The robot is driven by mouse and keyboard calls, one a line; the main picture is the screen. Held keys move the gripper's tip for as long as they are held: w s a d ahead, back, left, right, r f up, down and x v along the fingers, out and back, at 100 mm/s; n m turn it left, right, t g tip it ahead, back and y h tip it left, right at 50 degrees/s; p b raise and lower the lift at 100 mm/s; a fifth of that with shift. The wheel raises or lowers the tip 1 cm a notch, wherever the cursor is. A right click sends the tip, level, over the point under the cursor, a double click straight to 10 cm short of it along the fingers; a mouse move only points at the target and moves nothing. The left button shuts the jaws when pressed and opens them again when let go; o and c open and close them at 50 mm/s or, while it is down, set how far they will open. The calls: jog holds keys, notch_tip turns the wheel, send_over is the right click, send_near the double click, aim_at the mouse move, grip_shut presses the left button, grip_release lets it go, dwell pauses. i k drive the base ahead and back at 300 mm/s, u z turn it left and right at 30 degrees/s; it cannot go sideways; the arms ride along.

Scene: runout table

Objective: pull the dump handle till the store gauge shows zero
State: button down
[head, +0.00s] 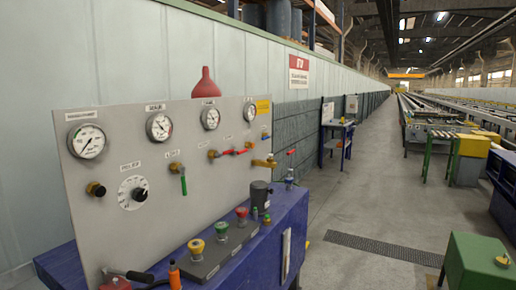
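A pale upright panel (130,235) carries several round white gauges: one at the far left (87,141), a second to its right (159,127), a third (210,118) and a smaller fourth (250,111). Their small labels and exact readings are too small to read, so I cannot tell which is the store gauge. I cannot tell which is the dump handle. My gripper is not in view.
A blue bench (262,250) stands before the panel, with a button box (222,250), a dark cup (260,195) and an orange-topped tool (174,273). A green box (480,262) stands at lower right. The grey floor (375,195) between is clear, crossed by a dark grate (385,249).

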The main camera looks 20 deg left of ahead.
aim_at(239, 153)
jog(key=u, duration=0.1)
jog(key=i, duration=2.1)
jog(key=u, duration=1.75)
jog(key=i, duration=0.95)
jog(key=u, duration=1)
